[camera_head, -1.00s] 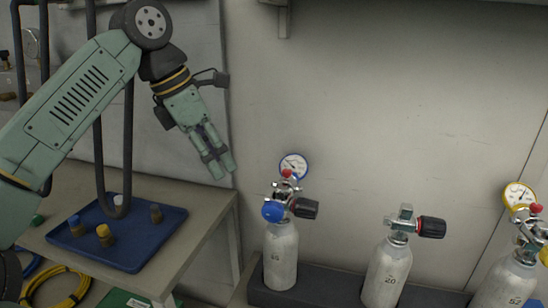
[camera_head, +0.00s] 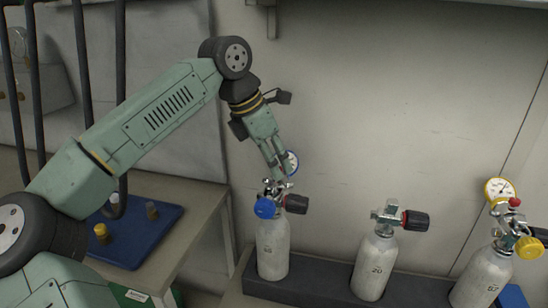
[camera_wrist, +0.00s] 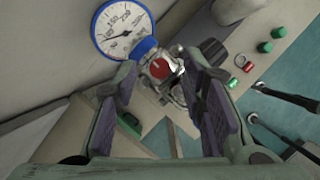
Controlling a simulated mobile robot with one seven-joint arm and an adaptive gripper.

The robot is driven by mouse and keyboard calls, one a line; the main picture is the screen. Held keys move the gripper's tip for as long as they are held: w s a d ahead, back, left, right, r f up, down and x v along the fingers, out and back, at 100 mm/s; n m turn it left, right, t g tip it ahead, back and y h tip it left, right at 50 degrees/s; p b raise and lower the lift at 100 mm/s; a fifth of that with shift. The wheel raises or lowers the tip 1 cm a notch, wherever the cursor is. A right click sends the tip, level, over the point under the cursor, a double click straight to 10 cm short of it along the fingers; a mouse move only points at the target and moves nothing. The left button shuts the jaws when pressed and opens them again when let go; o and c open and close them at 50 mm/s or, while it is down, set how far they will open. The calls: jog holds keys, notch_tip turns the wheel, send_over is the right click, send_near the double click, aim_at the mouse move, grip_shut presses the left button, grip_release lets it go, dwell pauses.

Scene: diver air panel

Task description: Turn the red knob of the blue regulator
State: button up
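The blue regulator sits on the left cylinder (camera_head: 272,248), with a blue cap (camera_head: 265,208) and a blue-rimmed gauge (camera_head: 292,162) partly behind my fingers. In the wrist view, the gauge (camera_wrist: 124,29) is at upper left. The red knob (camera_wrist: 158,68) shows on the silver regulator body, between my two fingers in the picture. My gripper (camera_head: 279,176) is open above the regulator, pointing down at it. In the head view, the fingers hide the red knob. I cannot tell whether the fingertips touch the knob or are just short of it.
A middle cylinder (camera_head: 372,266) with a black and red handle (camera_head: 416,220) stands to the right. Farther right is a cylinder (camera_head: 483,280) with a yellow regulator and gauge (camera_head: 499,190). A bench with a blue tray (camera_head: 134,250) is at left. The wall is close behind.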

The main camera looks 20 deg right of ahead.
jog(key=shift+f, duration=0.1)
jog(key=shift+c, duration=0.3)
grip_shut()
